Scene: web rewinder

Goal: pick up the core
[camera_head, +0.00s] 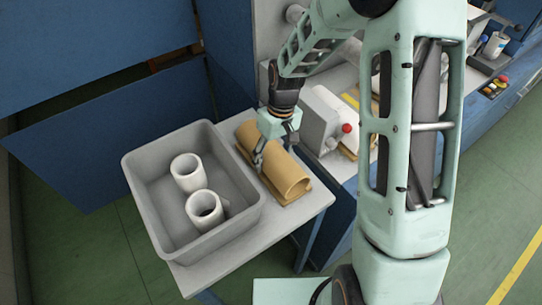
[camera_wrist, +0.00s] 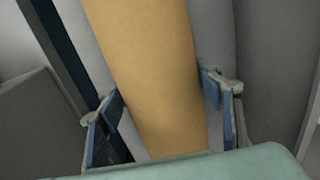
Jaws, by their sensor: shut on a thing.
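The grey bin (camera_head: 153,208) holds two white hollow rolls (camera_head: 187,173), (camera_head: 204,208). The table's front edge (camera_head: 250,250) is bare. The machine, with a red knob (camera_head: 347,128), stands close on the right. Blue panels stand behind.

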